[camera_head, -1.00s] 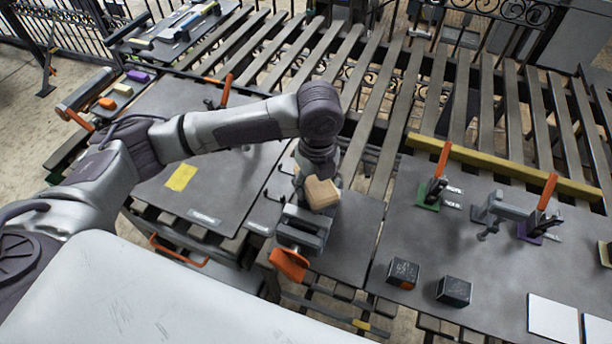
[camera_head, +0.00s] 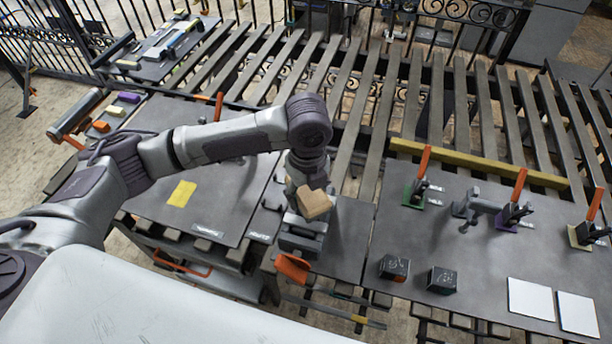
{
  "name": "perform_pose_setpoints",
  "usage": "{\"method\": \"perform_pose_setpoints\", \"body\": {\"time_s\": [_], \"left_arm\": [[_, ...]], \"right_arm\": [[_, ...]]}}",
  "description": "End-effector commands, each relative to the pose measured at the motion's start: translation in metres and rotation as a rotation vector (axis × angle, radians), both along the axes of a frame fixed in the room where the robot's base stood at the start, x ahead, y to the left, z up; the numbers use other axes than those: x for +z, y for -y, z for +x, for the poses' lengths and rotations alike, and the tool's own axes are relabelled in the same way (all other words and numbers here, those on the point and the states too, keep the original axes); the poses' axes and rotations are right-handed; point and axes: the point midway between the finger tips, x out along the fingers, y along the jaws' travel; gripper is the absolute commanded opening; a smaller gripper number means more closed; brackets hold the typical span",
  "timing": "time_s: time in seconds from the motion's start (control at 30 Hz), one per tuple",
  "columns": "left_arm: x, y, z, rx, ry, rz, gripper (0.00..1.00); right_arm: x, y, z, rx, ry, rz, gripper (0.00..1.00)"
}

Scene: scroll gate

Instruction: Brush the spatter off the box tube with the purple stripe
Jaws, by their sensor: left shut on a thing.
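My left arm reaches in from the left and bends down at mid-picture. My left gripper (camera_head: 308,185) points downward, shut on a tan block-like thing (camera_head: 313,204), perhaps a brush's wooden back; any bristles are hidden. The block is just above or in front of a dark vice (camera_head: 302,233) with an orange handle (camera_head: 292,268); I cannot tell whether they touch. I cannot make out a box tube with a purple stripe or any spatter; the arm and gripper hide part of the vice. My right gripper is not in view.
Toggle clamps with orange handles, one on a green base (camera_head: 420,191) and one on a purple base (camera_head: 512,214), stand on the right board. Two dark cubes (camera_head: 394,267) (camera_head: 442,280) and white plates (camera_head: 531,298) lie nearer. A yellow bar (camera_head: 470,162) runs behind. Slats fill the back.

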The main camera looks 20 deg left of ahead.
Motion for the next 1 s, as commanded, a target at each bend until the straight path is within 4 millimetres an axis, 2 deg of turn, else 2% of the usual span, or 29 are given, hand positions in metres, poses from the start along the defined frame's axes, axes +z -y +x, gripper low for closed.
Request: {"method": "perform_pose_setpoints", "body": {"time_s": [0.03, 0.33, 0.87, 1.0], "left_arm": [[0.009, 0.001, 0.0, 0.001, 0.0, 0.0, 0.28], [0.028, 0.002, 0.004, 0.01, 0.001, -0.001, 0.28], [0.028, 0.002, 0.004, 0.009, 0.001, -0.001, 0.28], [0.02, 0.005, 0.004, -0.019, 0.001, -0.002, 0.28]], "right_arm": [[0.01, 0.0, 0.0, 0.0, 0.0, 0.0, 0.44], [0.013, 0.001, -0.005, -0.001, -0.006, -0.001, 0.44], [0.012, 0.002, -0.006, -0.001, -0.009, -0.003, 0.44], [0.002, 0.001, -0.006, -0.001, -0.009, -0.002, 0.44]]}}
